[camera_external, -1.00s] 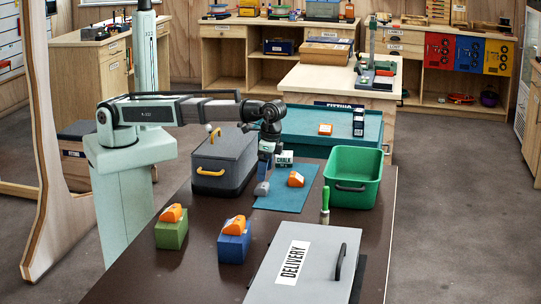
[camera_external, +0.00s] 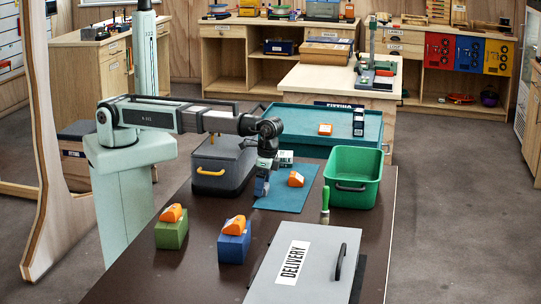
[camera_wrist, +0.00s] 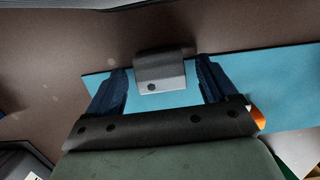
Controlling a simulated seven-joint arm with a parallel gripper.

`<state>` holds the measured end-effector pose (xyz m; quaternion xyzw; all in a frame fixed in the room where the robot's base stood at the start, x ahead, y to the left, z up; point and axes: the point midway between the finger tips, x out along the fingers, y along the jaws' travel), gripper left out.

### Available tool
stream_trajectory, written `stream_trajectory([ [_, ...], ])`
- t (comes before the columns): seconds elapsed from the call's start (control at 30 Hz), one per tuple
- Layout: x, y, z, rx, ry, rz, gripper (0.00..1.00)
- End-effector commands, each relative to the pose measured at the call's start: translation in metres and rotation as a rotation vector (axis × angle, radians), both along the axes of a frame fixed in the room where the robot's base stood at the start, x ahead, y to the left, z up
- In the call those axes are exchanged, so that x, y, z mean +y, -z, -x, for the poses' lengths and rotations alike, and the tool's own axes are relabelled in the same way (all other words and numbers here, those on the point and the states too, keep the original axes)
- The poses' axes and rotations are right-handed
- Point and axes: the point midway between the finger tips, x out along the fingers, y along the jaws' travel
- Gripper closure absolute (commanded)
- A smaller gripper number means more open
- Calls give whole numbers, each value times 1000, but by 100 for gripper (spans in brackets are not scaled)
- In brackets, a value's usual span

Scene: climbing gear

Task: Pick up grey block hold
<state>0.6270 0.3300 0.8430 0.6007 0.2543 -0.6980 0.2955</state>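The grey block hold (camera_wrist: 162,72) shows in the wrist view at the edge of the blue mat (camera_wrist: 265,80). It lies between the two dark blue fingertips of my gripper (camera_wrist: 163,75), with a narrow gap on each side. The fingers look open, and I cannot tell whether they touch the hold. In the external view my gripper (camera_external: 262,187) points down at the left part of the mat (camera_external: 290,201) and hides most or all of the hold.
An orange hold (camera_external: 296,179) lies on the mat to the right. A grey bin (camera_external: 222,172) stands close left, a green bin (camera_external: 368,178) right. Orange holds sit on a green block (camera_external: 171,236) and a blue block (camera_external: 234,247). A delivery box (camera_external: 318,262) lies in front.

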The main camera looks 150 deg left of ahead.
Motion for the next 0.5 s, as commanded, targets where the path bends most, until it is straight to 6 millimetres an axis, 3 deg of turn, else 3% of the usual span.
stream_trajectory([
  [0.07, 0, 0, 0, 0, 0, 0, 22],
  [0.5, 0, 0, 0, 0, 0, 0, 64],
])
